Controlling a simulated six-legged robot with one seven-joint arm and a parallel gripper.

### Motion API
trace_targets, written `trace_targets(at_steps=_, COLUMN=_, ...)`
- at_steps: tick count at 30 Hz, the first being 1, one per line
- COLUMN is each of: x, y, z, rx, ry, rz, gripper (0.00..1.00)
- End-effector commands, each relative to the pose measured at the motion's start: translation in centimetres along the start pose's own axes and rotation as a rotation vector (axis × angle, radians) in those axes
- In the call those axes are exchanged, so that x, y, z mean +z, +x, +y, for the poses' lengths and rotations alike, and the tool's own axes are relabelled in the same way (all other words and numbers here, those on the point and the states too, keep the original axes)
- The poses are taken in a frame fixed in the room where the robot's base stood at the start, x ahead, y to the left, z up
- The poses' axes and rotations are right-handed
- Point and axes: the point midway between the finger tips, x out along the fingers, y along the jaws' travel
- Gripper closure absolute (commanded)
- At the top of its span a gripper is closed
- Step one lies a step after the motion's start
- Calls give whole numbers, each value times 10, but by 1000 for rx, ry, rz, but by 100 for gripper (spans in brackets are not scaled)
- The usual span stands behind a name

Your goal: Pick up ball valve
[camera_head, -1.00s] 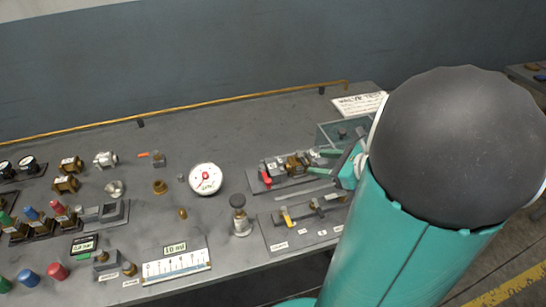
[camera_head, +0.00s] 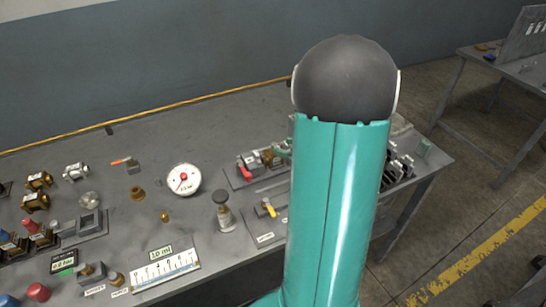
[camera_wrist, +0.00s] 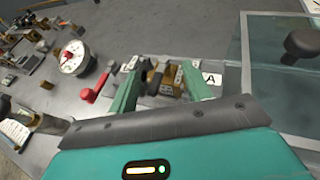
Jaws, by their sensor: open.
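A brass valve body (camera_wrist: 170,80) lies between the fingers of my gripper (camera_wrist: 160,70) in the wrist view, beside a dark fitting. A red lever handle (camera_wrist: 95,89) sticks out to the left of the left finger; it looks like part of the same row of fittings. In the head view the red handle (camera_head: 246,173) and brass body (camera_head: 268,157) sit on a dark plate, just left of my arm. My gripper is open, with its teal fingers on either side of the brass body; contact cannot be told. My arm hides most of the gripper in the head view.
A white dial gauge (camera_head: 184,180) and a dark-knobbed fitting (camera_head: 223,210) stand to the left. A yellow-handled valve (camera_head: 267,207) sits nearer the front. An orange-handled fitting (camera_head: 126,163) lies further left. A clear-sided box with a dark knob (camera_wrist: 301,42) is right of the fingers.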

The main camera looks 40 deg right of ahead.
Motion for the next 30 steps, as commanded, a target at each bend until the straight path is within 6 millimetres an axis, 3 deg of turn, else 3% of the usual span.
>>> trace_targets(at_steps=9, x=-4, y=45, z=1, rx=3, ry=-1, rz=1, gripper=51)
trace_targets(at_steps=17, x=-3, y=49, z=1, rx=2, ry=-1, rz=-1, gripper=51)
trace_targets(at_steps=25, x=-4, y=49, z=0, rx=1, ry=-1, rz=0, gripper=100)
trace_targets(at_steps=30, x=-4, y=48, z=0, rx=1, ry=0, rz=2, gripper=100)
